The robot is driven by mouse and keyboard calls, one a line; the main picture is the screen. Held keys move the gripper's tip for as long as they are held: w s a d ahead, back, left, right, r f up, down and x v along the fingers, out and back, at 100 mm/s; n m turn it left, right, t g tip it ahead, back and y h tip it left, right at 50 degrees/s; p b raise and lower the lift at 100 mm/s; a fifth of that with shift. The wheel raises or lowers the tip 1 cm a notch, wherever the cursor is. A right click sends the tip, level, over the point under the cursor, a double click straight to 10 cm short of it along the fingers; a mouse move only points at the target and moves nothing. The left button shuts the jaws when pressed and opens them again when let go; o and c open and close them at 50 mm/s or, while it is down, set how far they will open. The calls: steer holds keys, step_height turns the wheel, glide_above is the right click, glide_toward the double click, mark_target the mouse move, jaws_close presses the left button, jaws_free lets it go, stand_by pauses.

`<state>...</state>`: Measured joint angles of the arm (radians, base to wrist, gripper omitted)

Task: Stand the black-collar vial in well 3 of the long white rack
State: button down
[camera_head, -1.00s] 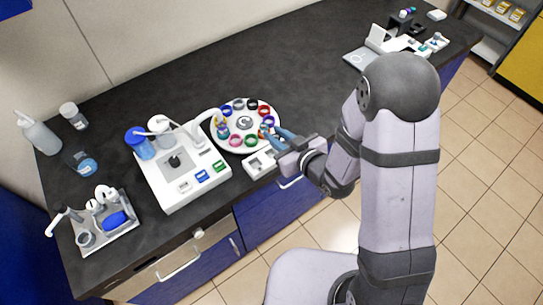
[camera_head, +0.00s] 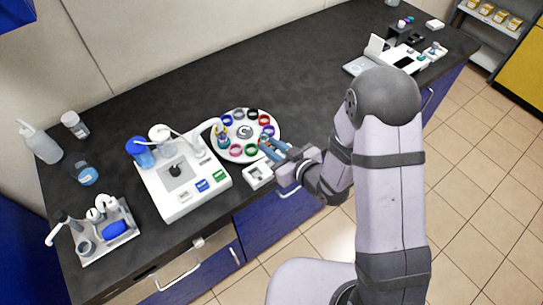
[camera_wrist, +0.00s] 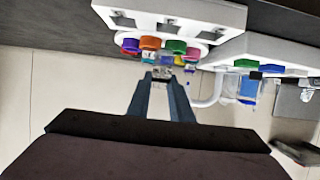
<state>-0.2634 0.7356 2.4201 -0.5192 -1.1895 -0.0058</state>
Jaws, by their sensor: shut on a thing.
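My gripper (camera_head: 264,143) is shut at the front right edge of a round white carousel (camera_head: 275,148). In the wrist view its fingertips (camera_wrist: 163,76) close on a small clear, glassy vial (camera_wrist: 165,62); its collar is too small to make out. A black ring (camera_head: 252,114) shows at the back of the carousel among other coloured rings. The long white rack (camera_head: 257,178) lies in front of the carousel, partly hidden by my gripper. In the wrist view the rack (camera_wrist: 190,10) shows square dark openings at the top; well numbers are not readable.
A white station (camera_head: 180,205) with coloured blocks stands left of the carousel, and a bent white tube (camera_head: 207,117) arches beside it. Blue and clear bottles stand behind the station. A small tray (camera_head: 105,240) is at front left.

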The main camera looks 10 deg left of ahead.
steer(key=shift+f, duration=0.65)
steer(key=shift+f, duration=0.1)
steer(key=shift+f+p, duration=0.4)
steer(key=shift+f, duration=1.4)
steer(key=shift+f, duration=0.1)
steer(key=shift+f, duration=0.1)
steer(key=c, duration=1.6)
jaws_free()
steer(key=shift+r, duration=0.25)
